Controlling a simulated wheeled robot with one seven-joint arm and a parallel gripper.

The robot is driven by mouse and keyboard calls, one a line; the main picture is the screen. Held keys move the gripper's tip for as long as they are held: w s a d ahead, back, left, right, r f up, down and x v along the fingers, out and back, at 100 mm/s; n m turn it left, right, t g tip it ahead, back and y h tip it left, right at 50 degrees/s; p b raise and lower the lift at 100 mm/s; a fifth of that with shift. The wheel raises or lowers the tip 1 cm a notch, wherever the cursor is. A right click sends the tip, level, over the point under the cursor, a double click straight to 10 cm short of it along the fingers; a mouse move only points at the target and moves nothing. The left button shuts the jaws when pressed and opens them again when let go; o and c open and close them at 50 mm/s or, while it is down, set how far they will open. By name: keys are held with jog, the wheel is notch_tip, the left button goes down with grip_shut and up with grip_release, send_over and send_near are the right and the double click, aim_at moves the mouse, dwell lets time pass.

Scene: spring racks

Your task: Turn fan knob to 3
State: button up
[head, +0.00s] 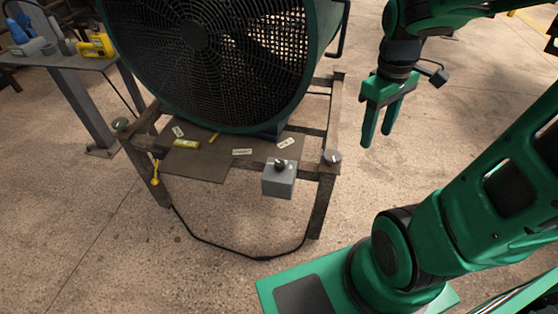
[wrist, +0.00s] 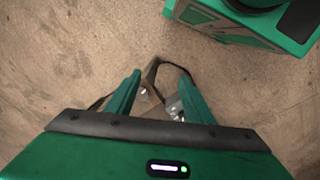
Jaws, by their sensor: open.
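A large round fan (head: 215,50) with a dark green housing and black grille stands on a low metal rack. A grey control box (head: 279,183) sits at the rack's front edge, with a dark knob (head: 280,164) on its top. The knob's setting is too small to read. My gripper (head: 377,140) is open and empty, pointing down, to the right of the rack and apart from the box. In the wrist view the fingers (wrist: 161,78) are spread, with part of the rack and small light objects between and beyond them; the knob cannot be made out.
Round caps sit on the rack's front corners, right (head: 331,157) and left (head: 120,124). Small labels and a yellow level (head: 186,143) lie on the rack's board (head: 205,165). A black cable (head: 240,247) loops on the floor below. A side table (head: 75,62) holds tools. Floor between gripper and rack is clear.

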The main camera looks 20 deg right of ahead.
jog(key=w+a+f+n, duration=0.3)
jog(key=w+n, duration=0.3)
jog(key=w+a+f+n, duration=0.3)
jog(key=w+n, duration=0.2)
jog(key=w, duration=0.1)
jog(key=n, duration=1.1)
send_over(279, 163)
notch_tip(279, 163, down, 9)
jog(key=shift+y, duration=0.4)
notch_tip(279, 163, down, 10)
jog(key=shift+d+f, duration=0.1)
jog(key=shift+c, duration=0.6)
jog(key=c, duration=0.9)
